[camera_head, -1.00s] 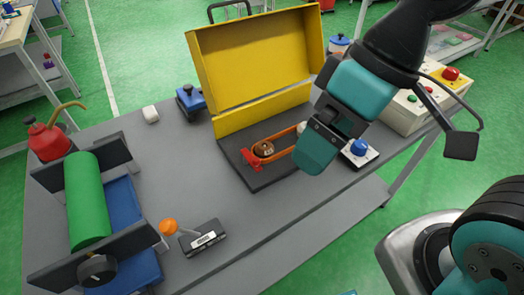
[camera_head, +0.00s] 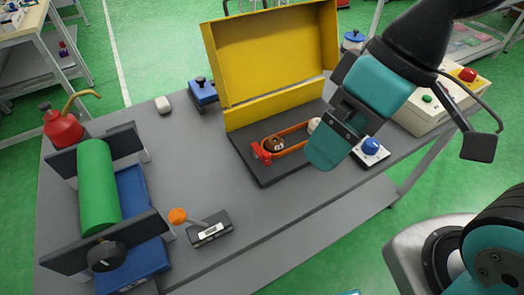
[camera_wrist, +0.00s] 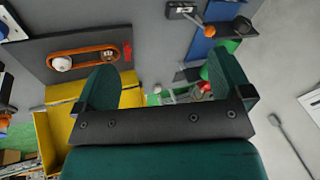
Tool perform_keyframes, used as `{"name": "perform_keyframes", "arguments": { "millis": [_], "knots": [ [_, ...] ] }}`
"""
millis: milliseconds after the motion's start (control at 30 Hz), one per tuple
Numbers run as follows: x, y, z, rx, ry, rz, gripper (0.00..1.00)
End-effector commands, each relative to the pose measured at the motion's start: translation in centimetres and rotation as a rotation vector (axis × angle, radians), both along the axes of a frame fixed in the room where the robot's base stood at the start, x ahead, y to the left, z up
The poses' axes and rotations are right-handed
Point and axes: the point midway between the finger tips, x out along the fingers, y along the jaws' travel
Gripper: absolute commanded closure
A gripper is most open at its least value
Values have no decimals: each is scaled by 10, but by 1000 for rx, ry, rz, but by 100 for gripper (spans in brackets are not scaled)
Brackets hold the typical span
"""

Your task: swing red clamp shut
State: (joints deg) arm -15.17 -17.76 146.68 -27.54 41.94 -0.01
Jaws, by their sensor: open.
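The red clamp (camera_head: 262,152) sits at the left end of a black base plate (camera_head: 263,178), in front of the yellow panel. Beside it, an orange band (camera_head: 294,132) loops around a brown roller (camera_head: 273,144) and a pale roller. The clamp also shows in the wrist view (camera_wrist: 127,50), up and left of the middle. I cannot tell how far it is swung. My gripper (camera_head: 332,148) is to the right of the clamp, apart from it, over the plate's right side. In the wrist view its teal fingers (camera_wrist: 160,82) are spread wide with nothing between them.
The yellow panel (camera_head: 272,55) stands behind the plate. A blue button box (camera_head: 370,148) is close right of my gripper. A lever with an orange knob (camera_head: 178,216) and a green roller (camera_head: 98,188) stand to the left. The grey table between is clear.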

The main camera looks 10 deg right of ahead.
Motion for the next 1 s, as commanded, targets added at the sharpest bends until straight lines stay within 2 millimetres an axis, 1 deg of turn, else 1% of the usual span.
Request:
{"name": "perform_keyframes", "arguments": {
  "millis": [167,200,267,300,367,400,467,567,600,700,833,900,1000],
  "knots": [
    [0,0,0,0,0,0,3],
    [0,0,0,0,0,0,8],
    [1,0,2,0,3,-8,22],
    [4,1,4,-1,10,-27,31],
    [13,4,9,-5,32,-84,45],
    [21,6,13,-8,54,-143,52],
    [37,11,18,-18,92,-262,52],
    [68,19,20,-44,158,-509,52],
    [79,21,18,-57,180,-612,52],
    [104,26,7,-83,214,-848,52],
    [124,29,-10,-105,229,-1084,52],
    [130,29,-19,-108,230,-1168,52],
    [135,29,-28,-109,228,-1237,52]
  ]
}}
